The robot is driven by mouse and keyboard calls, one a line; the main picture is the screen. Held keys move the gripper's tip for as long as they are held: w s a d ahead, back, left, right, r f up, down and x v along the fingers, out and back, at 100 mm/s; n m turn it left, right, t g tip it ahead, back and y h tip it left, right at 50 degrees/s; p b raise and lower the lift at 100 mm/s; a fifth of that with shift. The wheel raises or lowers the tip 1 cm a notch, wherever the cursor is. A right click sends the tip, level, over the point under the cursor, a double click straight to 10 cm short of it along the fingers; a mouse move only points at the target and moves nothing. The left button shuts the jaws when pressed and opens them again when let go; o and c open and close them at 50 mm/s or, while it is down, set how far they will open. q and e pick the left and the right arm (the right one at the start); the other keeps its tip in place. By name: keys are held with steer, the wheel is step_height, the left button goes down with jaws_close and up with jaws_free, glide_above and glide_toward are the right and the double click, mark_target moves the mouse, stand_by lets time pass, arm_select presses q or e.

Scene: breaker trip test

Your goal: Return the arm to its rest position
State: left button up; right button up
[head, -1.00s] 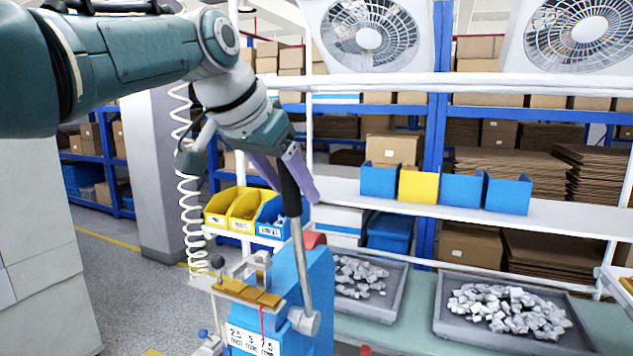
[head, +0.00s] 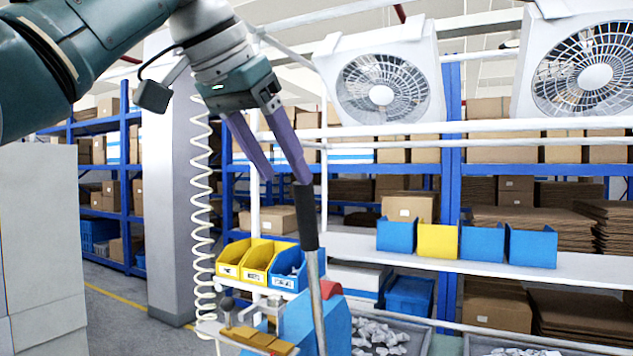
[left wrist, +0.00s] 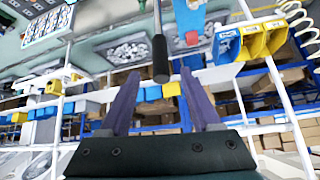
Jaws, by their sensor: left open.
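My left gripper (head: 285,179) has two purple fingers, spread apart and empty. It hangs from my left arm in the upper left of the head view, just above the black grip of a lever (head: 305,217). The lever's metal rod runs down to a blue machine (head: 297,322), cut off by the lower edge. In the left wrist view, the fingers (left wrist: 157,82) are parted and the black lever grip (left wrist: 160,62) shows between and beyond them. Whether one finger still touches the grip's top, I cannot tell. My right gripper does not show.
Yellow bins (head: 247,262) and a blue bin stand behind the machine. A white coiled cord (head: 203,200) hangs left of the gripper. Shelves with boxes and two fans (head: 383,88) stand behind. Grey trays of pale parts (head: 385,335) lie right of the machine.

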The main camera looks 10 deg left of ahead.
arm_select(q)
steer(key=shift+s+a+r, duration=0.1)
steer(key=shift+s+r, duration=0.15)
steer(key=shift+r, duration=0.1)
steer(key=shift+f, duration=0.1)
